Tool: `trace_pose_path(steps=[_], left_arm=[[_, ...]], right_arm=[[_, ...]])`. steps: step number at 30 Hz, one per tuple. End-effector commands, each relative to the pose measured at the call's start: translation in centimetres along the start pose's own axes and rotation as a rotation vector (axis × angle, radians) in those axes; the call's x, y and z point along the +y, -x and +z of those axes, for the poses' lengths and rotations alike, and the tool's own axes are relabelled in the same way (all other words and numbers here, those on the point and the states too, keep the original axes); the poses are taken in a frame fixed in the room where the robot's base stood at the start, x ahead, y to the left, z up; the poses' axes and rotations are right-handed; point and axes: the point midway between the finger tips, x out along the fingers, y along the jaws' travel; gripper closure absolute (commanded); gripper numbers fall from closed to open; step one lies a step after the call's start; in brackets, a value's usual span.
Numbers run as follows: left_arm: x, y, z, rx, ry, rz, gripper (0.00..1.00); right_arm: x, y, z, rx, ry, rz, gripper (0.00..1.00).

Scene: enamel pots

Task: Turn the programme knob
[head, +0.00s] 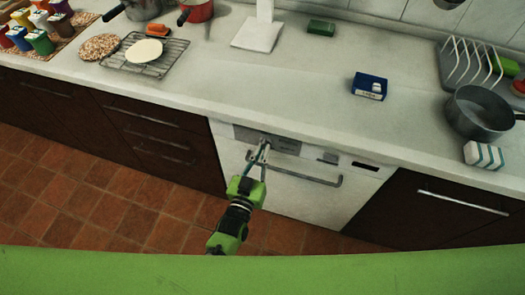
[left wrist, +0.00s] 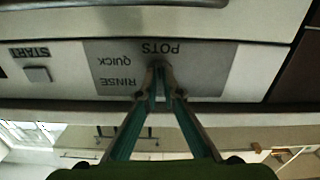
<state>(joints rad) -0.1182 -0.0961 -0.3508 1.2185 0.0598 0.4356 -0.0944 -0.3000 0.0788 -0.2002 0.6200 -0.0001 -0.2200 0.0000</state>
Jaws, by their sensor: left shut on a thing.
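The white dishwasher (head: 290,200) stands under the counter with its door closed. Its grey programme panel (left wrist: 205,65) appears upside down in the left wrist view, with the words POTS, QUICK and RINSE. My left gripper (head: 263,150) reaches the panel above the door handle. Its fingertips, also in the left wrist view (left wrist: 158,75), are shut on the small programme knob (left wrist: 157,65). The fingers mostly hide the knob, and I cannot tell which word it points to. A START button (left wrist: 37,74) sits apart on the same front. My right gripper is not in view.
The dishwasher's bar handle (head: 310,180) runs just below the gripper.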

Motion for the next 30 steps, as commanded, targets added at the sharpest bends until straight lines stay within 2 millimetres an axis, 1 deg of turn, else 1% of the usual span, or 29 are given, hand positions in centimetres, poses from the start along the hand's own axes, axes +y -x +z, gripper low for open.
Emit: trace_pose_path(steps=[9, 23, 24, 25, 26, 30], left_arm=[[0.02, 0.08, 0.18, -0.004, -0.094, 0.0, 1.0], [0.0, 0.09, 0.21, -0.005, -0.108, 0.001, 1.0], [-0.01, 0.09, 0.21, -0.005, -0.108, 0.001, 0.88], [-0.01, 0.09, 0.22, -0.005, -0.108, 0.001, 0.8], [-0.01, 0.09, 0.21, -0.005, -0.108, 0.001, 0.76], [-0.02, 0.06, 0.13, -0.003, -0.107, 0.0, 0.76]], right_arm=[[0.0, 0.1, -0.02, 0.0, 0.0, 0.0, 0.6], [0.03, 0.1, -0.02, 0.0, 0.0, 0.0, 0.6], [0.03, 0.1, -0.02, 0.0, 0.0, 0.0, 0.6], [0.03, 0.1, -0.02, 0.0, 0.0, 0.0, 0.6], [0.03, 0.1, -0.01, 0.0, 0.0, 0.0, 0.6], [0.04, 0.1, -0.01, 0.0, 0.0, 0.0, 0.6]])
